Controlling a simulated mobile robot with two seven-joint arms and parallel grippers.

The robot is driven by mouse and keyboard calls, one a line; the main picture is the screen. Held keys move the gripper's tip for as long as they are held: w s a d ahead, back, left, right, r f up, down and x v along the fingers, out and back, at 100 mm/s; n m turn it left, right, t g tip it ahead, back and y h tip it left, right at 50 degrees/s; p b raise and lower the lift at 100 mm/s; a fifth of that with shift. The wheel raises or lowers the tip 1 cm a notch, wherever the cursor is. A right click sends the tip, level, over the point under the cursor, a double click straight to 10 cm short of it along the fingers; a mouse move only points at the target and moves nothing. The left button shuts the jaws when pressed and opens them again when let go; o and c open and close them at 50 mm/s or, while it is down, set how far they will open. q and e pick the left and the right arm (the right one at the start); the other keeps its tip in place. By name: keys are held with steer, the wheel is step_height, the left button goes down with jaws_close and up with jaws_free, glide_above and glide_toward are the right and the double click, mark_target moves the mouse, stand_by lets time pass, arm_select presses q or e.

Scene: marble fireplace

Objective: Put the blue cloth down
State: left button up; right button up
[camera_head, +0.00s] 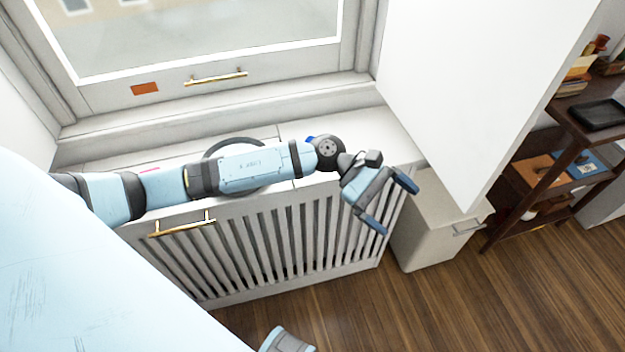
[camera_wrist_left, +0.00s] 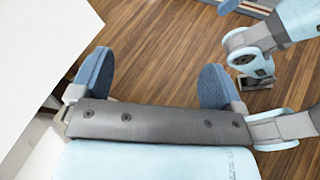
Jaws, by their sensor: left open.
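My left gripper (camera_head: 389,203) reaches in over the right end of the slatted radiator cover (camera_head: 300,240). Its two blue fingers are spread wide. In the left wrist view the left gripper (camera_wrist_left: 155,80) has nothing between its fingers, only the wooden floor behind them. I cannot make out a blue cloth in either view.
A pale box-like cabinet (camera_head: 432,230) stands right of the radiator cover. A dark wooden shelf (camera_head: 515,195) with books and a black tray (camera_head: 600,114) is at the right. The window (camera_head: 200,35) is behind. The wooden floor (camera_head: 480,300) is clear in front.

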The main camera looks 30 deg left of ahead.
arm_select(q)
steer(key=s+d+r+n+t+h, duration=0.3)
steer(key=n+t, duration=0.4)
steer(key=n, duration=0.7)
steer(key=s+a+f+m+t+y, duration=0.1)
steer(key=s+a+f+m+y, duration=0.2)
steer(key=f+m, duration=0.3)
steer(key=s+a+f+m+t+y, duration=0.2)
steer(key=s+a+f+m+y, duration=0.2)
steer(key=m, duration=1)
steer(key=s+a+f+m+t+y, duration=0.1)
steer(key=s+a+f+m+y, duration=0.3)
steer(key=f+m+y, duration=0.3)
steer(key=s+m, duration=0.1)
steer(key=m, duration=0.1)
steer(key=shift+a+f+m+t, duration=0.25)
steer(key=shift+f+m+t, duration=0.05)
steer(key=shift+f+m, duration=0.1)
steer(key=shift+r, duration=0.1)
